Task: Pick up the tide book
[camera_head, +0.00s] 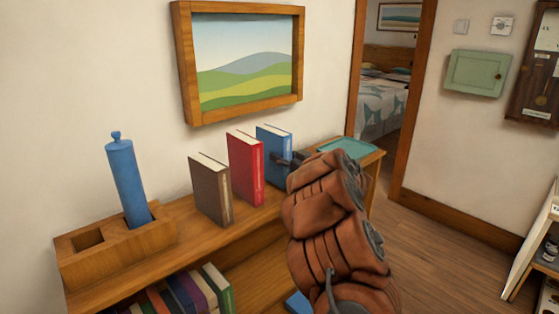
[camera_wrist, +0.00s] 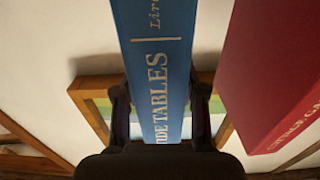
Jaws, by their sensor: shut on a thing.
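The tide book is the blue book (camera_head: 273,143) standing upright on the wooden shelf top, right of the red book. In the wrist view the blue book (camera_wrist: 157,65) shows its spine with the words "TIDE TABLES". My gripper (camera_head: 290,158) is at the book's right side in the head view, and my arm hides part of that area. In the wrist view my gripper (camera_wrist: 160,112) has one finger on each side of the spine and is shut on the book.
A red book (camera_head: 245,168), also in the wrist view (camera_wrist: 275,80), stands close beside the blue one. A brown book (camera_head: 211,190) is further left, near a wooden holder (camera_head: 120,255) with a blue cylinder (camera_head: 126,182). A teal tray (camera_head: 346,147) lies at the right end.

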